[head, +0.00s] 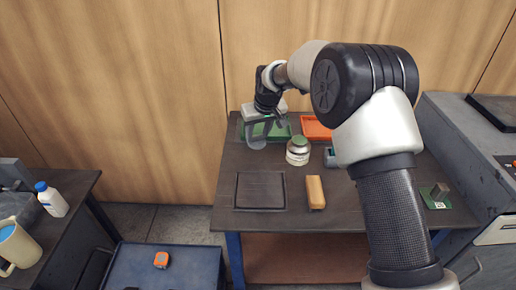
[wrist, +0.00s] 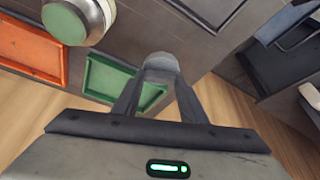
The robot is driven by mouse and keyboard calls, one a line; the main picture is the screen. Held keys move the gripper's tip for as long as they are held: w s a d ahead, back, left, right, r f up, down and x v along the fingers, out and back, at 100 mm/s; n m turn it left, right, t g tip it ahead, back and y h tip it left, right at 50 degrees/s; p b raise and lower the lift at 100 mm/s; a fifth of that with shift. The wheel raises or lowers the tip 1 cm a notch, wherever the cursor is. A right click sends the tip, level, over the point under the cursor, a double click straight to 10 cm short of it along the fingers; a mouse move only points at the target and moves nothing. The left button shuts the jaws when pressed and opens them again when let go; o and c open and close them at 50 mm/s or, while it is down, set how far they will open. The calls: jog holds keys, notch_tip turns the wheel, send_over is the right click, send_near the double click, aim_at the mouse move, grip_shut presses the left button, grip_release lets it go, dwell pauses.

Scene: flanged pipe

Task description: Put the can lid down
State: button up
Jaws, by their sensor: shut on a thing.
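My gripper (head: 264,121) is shut on the can lid (head: 256,141), a grey round piece hanging below the fingers at the table's back left. In the wrist view the lid (wrist: 161,62) sits between the fingertips (wrist: 160,78); only its end shows. In the head view the lid is in front of the green tray (head: 283,130), apart from the can. The silver can (head: 298,152) stands upright on the table, to the right of the lid. In the wrist view the can (wrist: 100,13) shows a greenish round end at the upper left.
An orange tray (head: 316,130) lies right of the green tray. A square dark mat or tray (head: 260,190) and a tan block (head: 315,191) lie nearer the front. A grey device (head: 331,157) is right of the can. Bare tabletop (head: 232,160) lies at the left.

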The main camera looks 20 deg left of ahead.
aim_at(258, 143)
jog(key=shift+f, duration=2.75)
jog(key=shift+f+b, duration=0.2)
jog(key=shift+b, duration=0.15)
jog(key=o, duration=1)
jog(key=shift+r, duration=0.5)
jog(key=p+v, duration=0.1)
jog(key=v, duration=1)
jog(key=shift+r, duration=0.2)
jog(key=shift+s+d+r, duration=0.1)
jog(key=shift+d, duration=0.15)
